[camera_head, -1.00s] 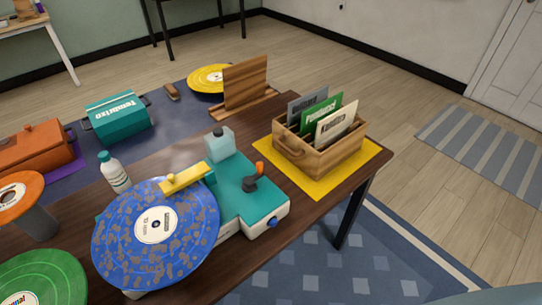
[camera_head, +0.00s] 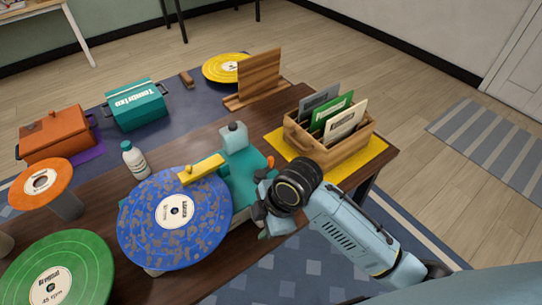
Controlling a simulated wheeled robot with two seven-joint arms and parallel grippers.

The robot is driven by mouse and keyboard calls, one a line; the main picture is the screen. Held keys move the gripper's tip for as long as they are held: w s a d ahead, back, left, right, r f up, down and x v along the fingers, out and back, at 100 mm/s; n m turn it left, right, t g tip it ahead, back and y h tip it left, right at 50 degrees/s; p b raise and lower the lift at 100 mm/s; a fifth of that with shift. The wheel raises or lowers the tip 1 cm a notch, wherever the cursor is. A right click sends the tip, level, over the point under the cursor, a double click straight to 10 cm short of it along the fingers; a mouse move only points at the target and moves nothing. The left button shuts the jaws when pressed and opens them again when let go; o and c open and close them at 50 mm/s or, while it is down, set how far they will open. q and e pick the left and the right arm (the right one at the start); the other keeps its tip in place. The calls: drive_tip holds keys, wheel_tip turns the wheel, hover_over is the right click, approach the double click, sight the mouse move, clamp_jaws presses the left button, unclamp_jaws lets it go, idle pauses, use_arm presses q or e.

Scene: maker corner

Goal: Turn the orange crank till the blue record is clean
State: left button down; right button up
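The blue record (camera_head: 200,238) lies flat on the teal and white cleaning machine (camera_head: 243,168), with brown-grey blotches over much of its surface. A yellow arm (camera_head: 203,168) reaches over the record's far edge. Only the orange tip of the crank (camera_head: 270,162) shows, at the machine's right side; the rest is hidden behind my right gripper. My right gripper (camera_head: 262,192) is beside the crank, its arm coming in from the lower right. Its fingers are mostly hidden by its wrist, so I cannot tell whether it holds the crank. My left gripper is out of view.
A wooden crate (camera_head: 336,154) with several sleeves stands on a yellow mat (camera_head: 374,160) at right. A white bottle (camera_head: 134,160) stands behind the blue record. A green record (camera_head: 85,265) and an orange record (camera_head: 55,177) are at left. A wooden stand (camera_head: 262,78) is at the back.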

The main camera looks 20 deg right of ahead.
drive_tip(key=w+r+n, duration=0.2)
drive_tip(key=w+n, duration=0.3)
drive_tip(key=n, duration=0.1)
drive_tip(key=n+g+h, duration=0.2)
drive_tip(key=n+h, duration=0.2)
drive_tip(key=n, duration=0.7)
approach(271, 158)
wheel_tip(271, 158, down, 11)
drive_tip(key=shift+d+r+b, duration=0.15)
drive_tip(key=shift+r+b, duration=0.05)
drive_tip(key=shift+b, duration=0.2)
drive_tip(key=shift+s, duration=0.1)
clamp_jaws()
